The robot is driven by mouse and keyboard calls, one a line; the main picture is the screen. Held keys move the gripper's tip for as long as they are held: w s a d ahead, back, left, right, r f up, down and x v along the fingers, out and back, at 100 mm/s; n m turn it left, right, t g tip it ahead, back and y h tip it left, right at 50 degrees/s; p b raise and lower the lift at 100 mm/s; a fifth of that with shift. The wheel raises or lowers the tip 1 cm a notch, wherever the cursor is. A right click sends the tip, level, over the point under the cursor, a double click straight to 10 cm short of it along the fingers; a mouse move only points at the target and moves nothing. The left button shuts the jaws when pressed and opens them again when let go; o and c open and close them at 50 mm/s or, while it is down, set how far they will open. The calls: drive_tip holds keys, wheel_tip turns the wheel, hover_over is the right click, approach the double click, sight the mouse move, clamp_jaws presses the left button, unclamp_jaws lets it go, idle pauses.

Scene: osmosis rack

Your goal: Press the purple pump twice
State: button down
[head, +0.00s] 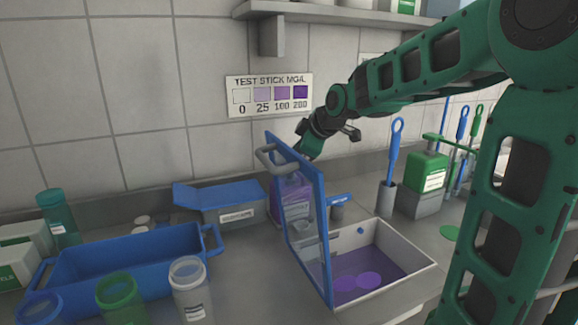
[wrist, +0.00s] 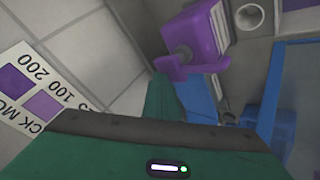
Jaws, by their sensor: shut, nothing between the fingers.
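The purple pump bottle (head: 291,190) stands on the counter against the tiled wall, seen partly through a raised blue-framed clear panel. In the wrist view the purple pump (wrist: 182,60) shows its head and spout, with the purple body and a pale label behind it. My gripper (head: 306,148) is shut and empty, pointing down above the bottle and partly hidden by the panel's top edge. In the wrist view my green fingers (wrist: 166,95) end just below the pump head; I cannot tell whether they touch it.
The blue-framed panel (head: 322,235) stands upright at the left of a grey box (head: 405,268) with a purple floor. A blue tray (head: 110,265), a blue-lidded box (head: 235,215) and jars fill the left. A blue brush (head: 394,150) stands right. A shelf (head: 330,12) overhangs.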

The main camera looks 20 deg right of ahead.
drive_tip(key=shift+f, duration=0.55)
idle(0.5)
drive_tip(key=shift+r, duration=1.4)
wheel_tip(320, 180, up, 5)
drive_tip(key=shift+d, duration=0.1)
idle(0.9)
